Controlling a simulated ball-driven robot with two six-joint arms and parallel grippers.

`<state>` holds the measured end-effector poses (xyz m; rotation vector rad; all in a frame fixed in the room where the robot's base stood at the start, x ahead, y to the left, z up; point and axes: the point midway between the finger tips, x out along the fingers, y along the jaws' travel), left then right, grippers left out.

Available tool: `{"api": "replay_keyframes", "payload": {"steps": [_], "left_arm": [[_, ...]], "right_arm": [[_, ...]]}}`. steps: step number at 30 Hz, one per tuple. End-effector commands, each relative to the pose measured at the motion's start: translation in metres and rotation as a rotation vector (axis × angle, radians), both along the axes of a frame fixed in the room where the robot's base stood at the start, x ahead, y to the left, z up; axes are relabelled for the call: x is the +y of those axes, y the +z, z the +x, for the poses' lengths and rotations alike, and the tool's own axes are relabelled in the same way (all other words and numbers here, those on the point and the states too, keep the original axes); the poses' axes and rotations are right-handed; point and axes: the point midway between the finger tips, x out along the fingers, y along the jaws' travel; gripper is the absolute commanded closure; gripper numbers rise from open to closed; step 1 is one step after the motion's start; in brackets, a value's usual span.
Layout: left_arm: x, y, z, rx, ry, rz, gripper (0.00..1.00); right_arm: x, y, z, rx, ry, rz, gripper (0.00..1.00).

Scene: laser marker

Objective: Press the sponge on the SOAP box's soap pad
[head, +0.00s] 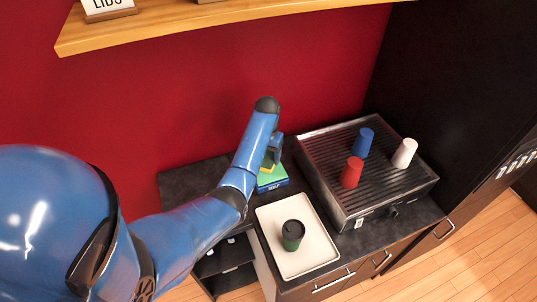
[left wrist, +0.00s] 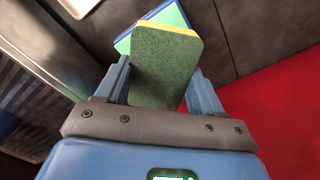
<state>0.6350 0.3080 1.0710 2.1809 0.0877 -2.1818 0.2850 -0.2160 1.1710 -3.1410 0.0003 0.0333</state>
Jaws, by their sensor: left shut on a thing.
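My left gripper (left wrist: 160,90) is shut on the sponge (left wrist: 163,68), which has a dark green face and a yellow layer along its far edge. In the left wrist view the SOAP box (left wrist: 168,18), blue with a light green pad, lies beyond the sponge and is partly hidden by it. In the head view the SOAP box (head: 272,179) sits on the dark counter. My left gripper (head: 272,150) is over its back part, and a bit of yellow sponge shows there. I cannot tell whether sponge and pad touch. My right gripper is not in view.
A cream tray (head: 270,222) with a dark green lidded cup (head: 292,234) stands in front of the box. To the right is a ribbed metal machine (head: 330,150) with blue (head: 364,142), red (head: 351,172) and white (head: 404,153) cups. A wooden shelf (head: 180,28) hangs above.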

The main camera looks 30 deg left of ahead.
Motion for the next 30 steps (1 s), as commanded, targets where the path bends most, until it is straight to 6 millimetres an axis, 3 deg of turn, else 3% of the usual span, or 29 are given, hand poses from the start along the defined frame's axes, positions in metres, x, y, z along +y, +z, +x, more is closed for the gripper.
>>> {"api": "replay_keyframes", "payload": {"steps": [17,23,30], "left_arm": [[0.000,-0.009,0.004,0.000,-0.114,0.000,0.57],[0.000,-0.024,0.003,0.001,-0.113,0.000,0.57],[0.000,-0.048,0.003,0.000,-0.113,0.000,0.57]], "right_arm": [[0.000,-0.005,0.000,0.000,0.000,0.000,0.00],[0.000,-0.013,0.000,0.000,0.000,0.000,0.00],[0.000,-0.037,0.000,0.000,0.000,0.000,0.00]]}}
